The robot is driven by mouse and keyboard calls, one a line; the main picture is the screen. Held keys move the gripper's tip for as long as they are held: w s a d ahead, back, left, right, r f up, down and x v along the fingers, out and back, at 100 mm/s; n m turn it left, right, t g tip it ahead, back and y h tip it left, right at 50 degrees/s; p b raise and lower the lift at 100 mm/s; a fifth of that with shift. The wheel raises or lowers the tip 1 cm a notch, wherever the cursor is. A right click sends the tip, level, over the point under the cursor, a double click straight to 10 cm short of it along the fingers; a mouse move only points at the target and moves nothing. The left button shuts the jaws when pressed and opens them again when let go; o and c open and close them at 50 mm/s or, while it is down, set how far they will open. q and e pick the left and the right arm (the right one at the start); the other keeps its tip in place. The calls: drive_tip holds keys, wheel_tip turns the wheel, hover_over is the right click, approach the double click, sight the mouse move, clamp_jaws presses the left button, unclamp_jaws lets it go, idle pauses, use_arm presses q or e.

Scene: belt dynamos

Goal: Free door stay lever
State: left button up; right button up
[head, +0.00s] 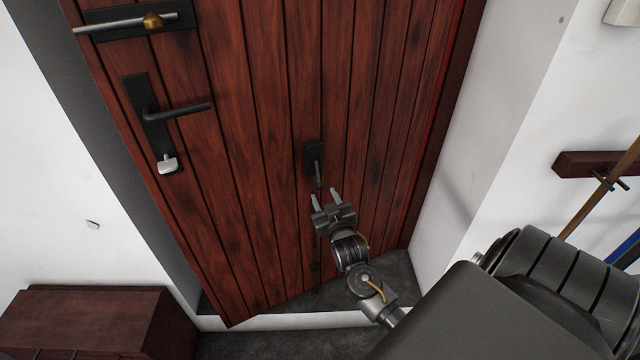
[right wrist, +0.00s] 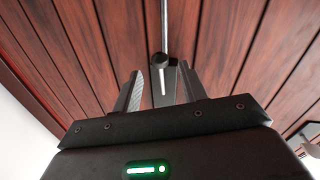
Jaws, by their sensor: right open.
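The door stay lever (head: 318,175) hangs from a black mount (head: 314,153) low on the red-brown plank door (head: 285,100). In the right wrist view it appears as a grey rod (right wrist: 165,28) with a dark round end (right wrist: 160,62). My right gripper (head: 324,196) is just below the lever in the head view, with its fingers pointing up at the door. It is open, and the rod's end shows between its two fingertips in the right wrist view (right wrist: 161,76). I cannot tell whether a finger touches it. My left gripper is not in view.
A black door handle (head: 180,109) with a pale thumb-turn (head: 167,164) and a sliding bolt (head: 130,22) are on the door's left side. A dark red wooden box (head: 85,320) stands at lower left. White walls flank the doorway. A rack (head: 590,164) holds poles at right.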

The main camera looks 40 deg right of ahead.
sight(320, 187)
drive_tip(key=x, duration=0.5)
drive_tip(key=shift+w+d+p, duration=0.15)
drive_tip(key=shift+w+p, duration=0.2)
drive_tip(key=shift+p, duration=0.05)
drive_tip(key=shift+c, duration=0.2)
clamp_jaws()
